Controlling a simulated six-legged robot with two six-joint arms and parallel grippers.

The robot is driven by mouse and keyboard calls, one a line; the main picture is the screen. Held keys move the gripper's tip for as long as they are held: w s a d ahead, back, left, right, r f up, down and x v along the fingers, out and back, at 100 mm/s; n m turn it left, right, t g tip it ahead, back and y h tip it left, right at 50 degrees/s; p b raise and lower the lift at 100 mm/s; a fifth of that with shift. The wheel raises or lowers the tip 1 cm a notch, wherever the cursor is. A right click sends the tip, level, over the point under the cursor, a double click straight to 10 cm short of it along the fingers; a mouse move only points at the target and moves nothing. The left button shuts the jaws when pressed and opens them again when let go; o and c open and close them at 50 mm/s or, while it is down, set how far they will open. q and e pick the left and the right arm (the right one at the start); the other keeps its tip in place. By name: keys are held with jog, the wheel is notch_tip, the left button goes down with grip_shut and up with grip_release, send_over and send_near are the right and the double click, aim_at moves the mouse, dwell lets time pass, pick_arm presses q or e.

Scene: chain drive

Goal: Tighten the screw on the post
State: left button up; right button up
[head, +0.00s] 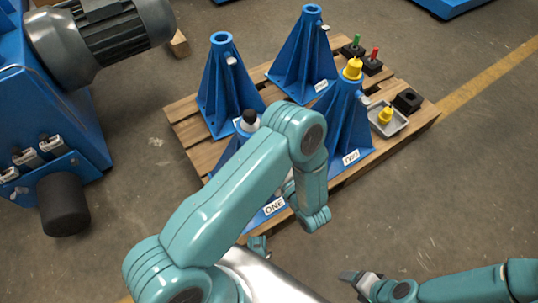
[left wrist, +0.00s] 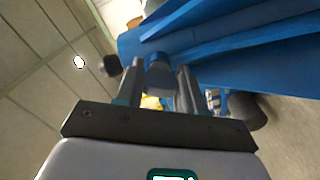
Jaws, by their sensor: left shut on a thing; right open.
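The post marked ONE (head: 273,206) is blue and mostly hidden behind my left arm. A black and white plug (head: 250,117) sits at its top. In the left wrist view a blue post (left wrist: 230,45) fills the upper right. A short grey-blue screw head (left wrist: 158,76) sticks out from it, between the two fingers of my left gripper (left wrist: 160,88), which is shut on it. The left gripper is hidden behind my arm in the head view. My right gripper (head: 358,280) is open and empty above the floor at the lower right, away from the posts.
Two more blue posts (head: 225,90) (head: 303,60) stand behind on the wooden pallet (head: 185,108). A grey tray (head: 400,126) holds a yellow piece. Black blocks (head: 407,101) lie nearby. A blue machine (head: 50,110) stands left.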

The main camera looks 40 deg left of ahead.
pick_arm(q)
jog(key=m, duration=0.5)
jog(key=shift+m, duration=0.3)
jog(key=shift+s+m+p, duration=0.1)
jog(key=shift+m+p, duration=0.25)
jog(key=shift+m, duration=1.95)
jog(key=shift+f, duration=0.1)
jog(key=o, duration=1)
jog(key=shift+o, duration=0.2)
